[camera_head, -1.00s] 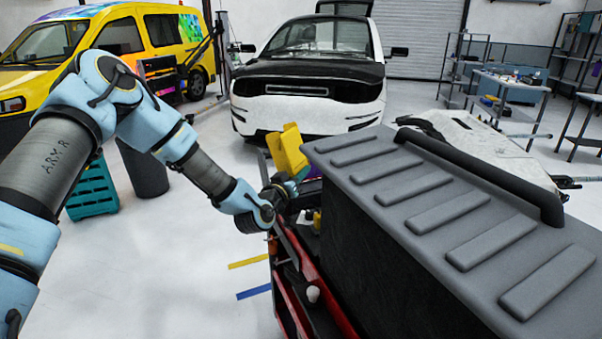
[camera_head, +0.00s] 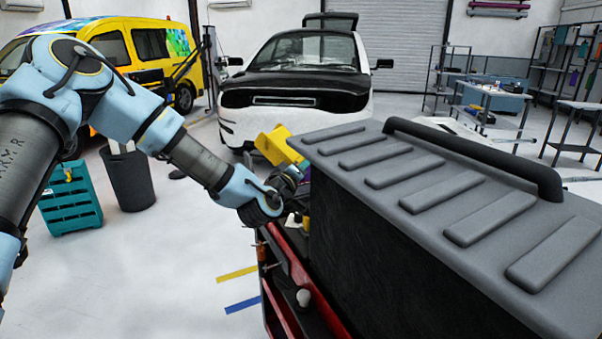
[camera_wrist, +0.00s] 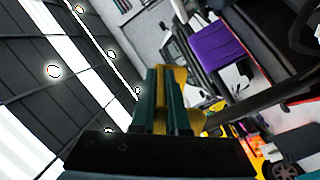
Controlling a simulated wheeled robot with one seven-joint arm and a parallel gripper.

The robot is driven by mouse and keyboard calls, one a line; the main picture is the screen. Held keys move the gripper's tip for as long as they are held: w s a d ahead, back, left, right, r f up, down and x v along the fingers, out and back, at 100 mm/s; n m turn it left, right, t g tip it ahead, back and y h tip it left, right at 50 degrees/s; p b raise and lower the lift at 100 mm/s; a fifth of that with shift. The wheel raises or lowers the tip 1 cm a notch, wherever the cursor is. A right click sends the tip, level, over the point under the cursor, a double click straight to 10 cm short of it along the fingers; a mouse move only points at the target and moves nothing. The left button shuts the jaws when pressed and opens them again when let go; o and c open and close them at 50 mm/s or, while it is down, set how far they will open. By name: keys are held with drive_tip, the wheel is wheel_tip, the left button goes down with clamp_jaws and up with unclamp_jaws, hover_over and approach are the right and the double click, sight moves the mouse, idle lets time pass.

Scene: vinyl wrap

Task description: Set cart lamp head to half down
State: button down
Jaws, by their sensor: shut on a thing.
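The yellow cart lamp head (camera_head: 276,146) is at the far end of the red cart (camera_head: 284,290), left of the grey box top, and looks tilted. My gripper (camera_head: 296,178) is just below and right of it in the head view, partly hidden by my wrist. In the wrist view, my gripper's teal fingers (camera_wrist: 166,100) are close together around a yellow part of the lamp head (camera_wrist: 178,80). The lamp's joint and arm are mostly hidden, so its exact angle cannot be told.
A large grey ribbed lid (camera_head: 440,180) with a black handle (camera_head: 470,155) fills the right. A teal crate (camera_head: 70,200) and a dark bin (camera_head: 128,180) stand on the left. A white car (camera_head: 295,80) is behind.

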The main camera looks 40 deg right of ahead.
drive_tip(key=shift+s+r+n, duration=0.15)
drive_tip(key=shift+r+n, duration=0.15)
drive_tip(key=shift+n, duration=0.1)
drive_tip(key=c, duration=1.2)
unclamp_jaws()
